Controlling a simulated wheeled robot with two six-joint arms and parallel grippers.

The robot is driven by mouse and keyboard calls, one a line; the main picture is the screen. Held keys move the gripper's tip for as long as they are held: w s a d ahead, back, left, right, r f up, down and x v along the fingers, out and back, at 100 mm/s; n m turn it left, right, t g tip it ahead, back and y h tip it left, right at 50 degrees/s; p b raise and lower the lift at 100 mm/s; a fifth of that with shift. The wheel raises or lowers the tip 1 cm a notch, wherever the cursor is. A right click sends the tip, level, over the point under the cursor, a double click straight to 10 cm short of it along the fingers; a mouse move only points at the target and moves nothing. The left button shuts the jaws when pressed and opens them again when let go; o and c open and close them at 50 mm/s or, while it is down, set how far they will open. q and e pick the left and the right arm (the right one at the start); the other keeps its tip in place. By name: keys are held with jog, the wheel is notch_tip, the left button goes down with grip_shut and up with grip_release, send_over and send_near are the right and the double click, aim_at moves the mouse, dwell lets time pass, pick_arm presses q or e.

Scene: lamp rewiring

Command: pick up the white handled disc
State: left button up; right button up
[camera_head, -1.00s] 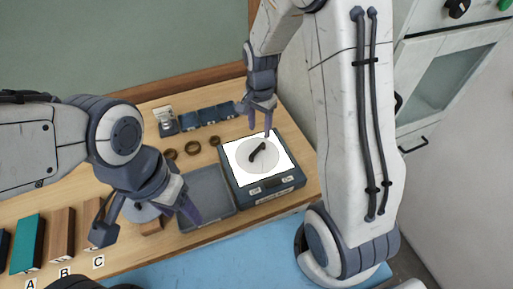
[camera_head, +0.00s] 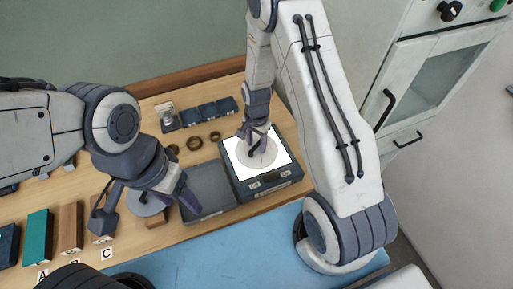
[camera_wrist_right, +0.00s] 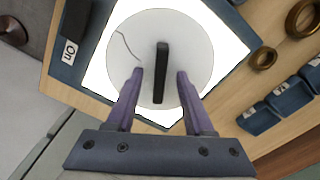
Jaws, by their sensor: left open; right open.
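The white handled disc (camera_head: 263,158) lies on the bright white panel of a dark box (camera_head: 268,185), inside the panel's edges. It also shows in the right wrist view (camera_wrist_right: 190,45), with a thin dark crack-like line on its face and a black bar handle (camera_wrist_right: 161,72) across its middle. My right gripper (camera_wrist_right: 158,75) is open over the disc, its two purple fingers on either side of the handle with gaps on both sides. Whether the fingertips touch the disc I cannot tell. My left gripper (camera_head: 150,205) is open at the left, away from the disc, above a grey round thing.
An empty grey tray (camera_head: 210,188) sits left of the box. Brass rings (camera_head: 194,144) and small blue bins (camera_head: 207,111) lie behind it. Upright blocks (camera_head: 70,228) with letter labels stand at the left. A cabinet (camera_head: 420,80) is at the right.

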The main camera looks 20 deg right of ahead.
grip_shut()
dwell(1.4)
